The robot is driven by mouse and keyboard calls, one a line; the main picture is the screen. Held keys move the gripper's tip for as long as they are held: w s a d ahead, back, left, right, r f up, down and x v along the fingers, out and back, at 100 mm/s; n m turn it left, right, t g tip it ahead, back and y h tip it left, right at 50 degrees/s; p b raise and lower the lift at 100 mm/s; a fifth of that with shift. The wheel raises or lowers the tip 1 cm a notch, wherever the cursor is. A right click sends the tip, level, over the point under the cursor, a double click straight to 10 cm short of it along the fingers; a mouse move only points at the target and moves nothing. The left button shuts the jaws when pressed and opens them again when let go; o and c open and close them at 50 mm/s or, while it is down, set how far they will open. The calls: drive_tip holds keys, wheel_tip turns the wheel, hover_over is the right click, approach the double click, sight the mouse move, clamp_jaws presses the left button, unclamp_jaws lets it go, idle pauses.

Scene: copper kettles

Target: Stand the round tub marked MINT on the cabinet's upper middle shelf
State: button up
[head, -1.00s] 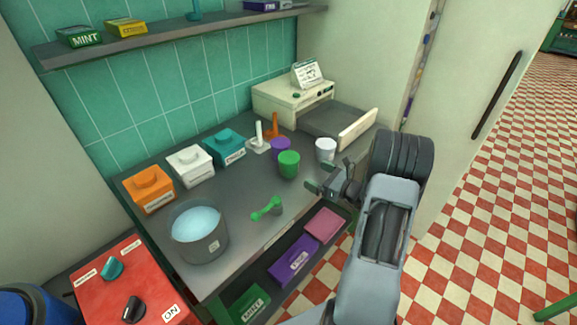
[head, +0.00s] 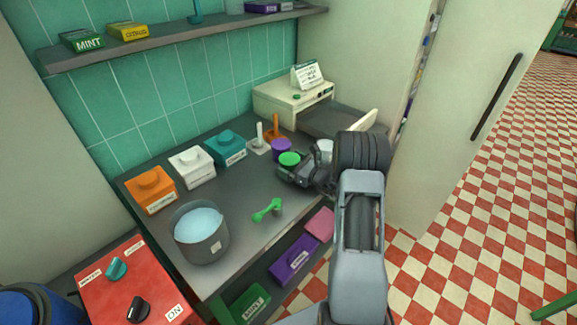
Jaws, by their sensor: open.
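I see no round tub whose MINT label can be read. A round green tub or cup (head: 289,158) stands on the grey counter, with no label visible. My gripper (head: 288,173) is open and low over the counter at this green cup, hiding its lower part. I cannot tell whether the fingers touch it or lie around it. A green box marked MINT (head: 82,41) is on the wall shelf, and another (head: 247,305) is below the counter; both look rectangular. A tall pale cabinet (head: 465,60) with a dark handle stands at the right; its inner shelves are not visible.
A purple cup (head: 281,147) and a white cup (head: 325,148) stand close by my gripper. Orange (head: 151,190), white (head: 191,167) and teal (head: 225,147) canisters line the wall. A pot (head: 200,240) and green scoop (head: 268,210) are in front. Checkered floor is clear at right.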

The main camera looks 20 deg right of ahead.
drive_tip(key=shift+w, duration=0.15)
drive_tip(key=shift+c, duration=0.4)
drive_tip(key=c, duration=0.9)
drive_tip(key=shift+r, duration=0.1)
drive_tip(key=shift+r, duration=0.2)
wheel_tip(320, 180, up, 2)
drive_tip(key=shift+r+b, duration=0.15)
drive_tip(key=shift+b, duration=0.25)
drive_tip(key=s+d+r+b, duration=0.1)
drive_tip(key=s+d+r, duration=0.8)
drive_tip(key=s+r, duration=0.1)
drive_tip(key=shift+s+d, duration=0.15)
drive_tip(key=shift+s, duration=0.1)
